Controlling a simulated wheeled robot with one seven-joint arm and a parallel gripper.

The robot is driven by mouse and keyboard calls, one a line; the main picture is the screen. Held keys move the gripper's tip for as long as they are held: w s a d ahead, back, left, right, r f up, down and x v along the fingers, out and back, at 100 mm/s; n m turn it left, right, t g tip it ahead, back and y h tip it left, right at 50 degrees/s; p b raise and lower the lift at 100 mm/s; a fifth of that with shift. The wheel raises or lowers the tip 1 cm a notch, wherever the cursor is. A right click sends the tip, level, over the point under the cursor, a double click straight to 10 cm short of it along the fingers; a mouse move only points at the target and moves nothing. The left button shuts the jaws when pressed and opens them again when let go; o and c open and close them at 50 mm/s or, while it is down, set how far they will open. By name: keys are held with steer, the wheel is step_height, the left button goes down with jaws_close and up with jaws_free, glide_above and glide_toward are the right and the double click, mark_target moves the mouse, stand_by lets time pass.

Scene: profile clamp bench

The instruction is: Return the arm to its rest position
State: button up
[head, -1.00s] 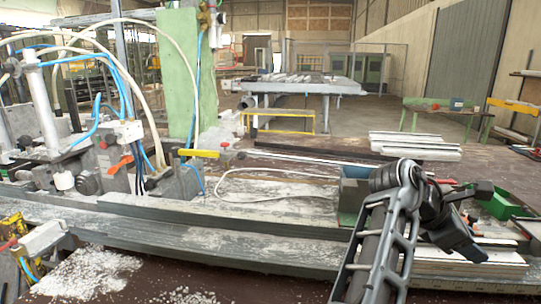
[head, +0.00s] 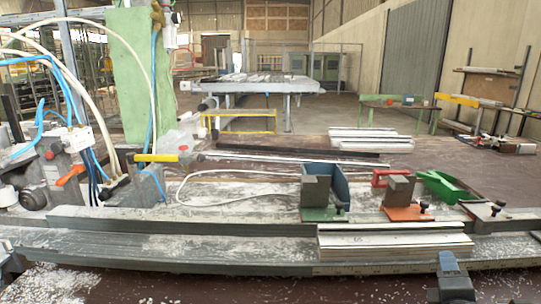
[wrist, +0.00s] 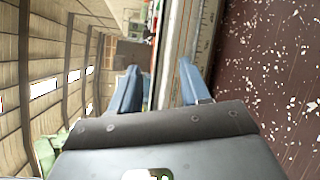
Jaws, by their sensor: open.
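My gripper (wrist: 158,78) shows in the wrist view with its two blue fingers apart and nothing between them. The wrist view is tipped on its side; the bench edge with a ruler-like scale runs past the fingertips. In the head view only a small blue-grey piece of my arm or gripper (head: 449,268) shows at the lower right, in front of the bench. The rest of my arm is out of that view. I see no contact between the fingers and anything.
The long grey bench rail (head: 180,250) crosses the front. White profiles (head: 395,240) lie at right, before a green-based block (head: 316,192), an orange-based block (head: 397,190), a blue bin (head: 343,183) and a green bin (head: 442,186). Hoses and a clamp machine (head: 65,175) stand left.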

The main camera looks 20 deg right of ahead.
steer(key=s+a+f+m+t+y, duration=0.1)
steer(key=s+a+f+m+y, duration=0.1)
steer(key=s+a+f+y, duration=0.45)
steer(key=s+a+f+m+t+y, duration=0.1)
steer(key=s+a+m+y, duration=0.15)
steer(key=s+a, duration=0.75)
steer(key=s+a+r+m+y, duration=0.1)
steer(key=s+a+r+m, duration=0.2)
steer(key=s, duration=0.5)
steer(key=s+a+r+m+y, duration=0.1)
steer(key=s+a+r+m, duration=0.3)
steer(key=s+m, duration=0.2)
steer(key=shift+s+a, duration=0.15)
steer(key=shift+s, duration=1)
